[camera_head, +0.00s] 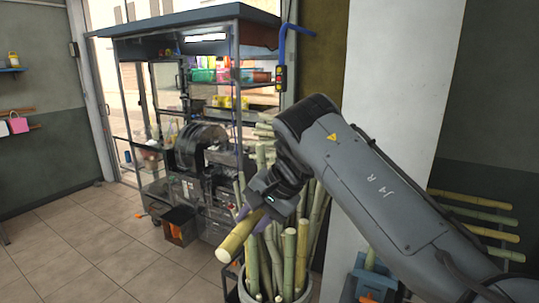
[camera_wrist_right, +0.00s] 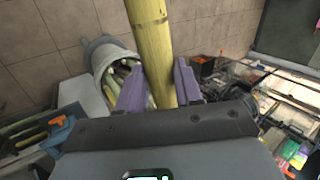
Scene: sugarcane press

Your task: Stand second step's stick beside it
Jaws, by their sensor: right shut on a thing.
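My right gripper (camera_head: 254,215) is shut on a thick yellow-green cane stick (camera_head: 238,240). The stick is tilted, with its near cut end low and toward the left, above the bucket's rim in the head view. In the right wrist view the stick (camera_wrist_right: 150,40) runs up between the two purple fingers of the gripper (camera_wrist_right: 160,88). A round bucket (camera_head: 234,293) with several upright cane sticks (camera_head: 289,262) stands below and beside the gripper. It also shows in the right wrist view (camera_wrist_right: 98,60), left of the held stick. My left gripper is not in view.
A cane press machine (camera_head: 200,150) stands under a framed stall behind the gripper. A black bin (camera_head: 180,226) is on the floor beside it. More sticks lie on a rack (camera_head: 475,222) at the right, beyond a white pillar (camera_head: 385,90). Tiled floor (camera_head: 90,250) at left is clear.

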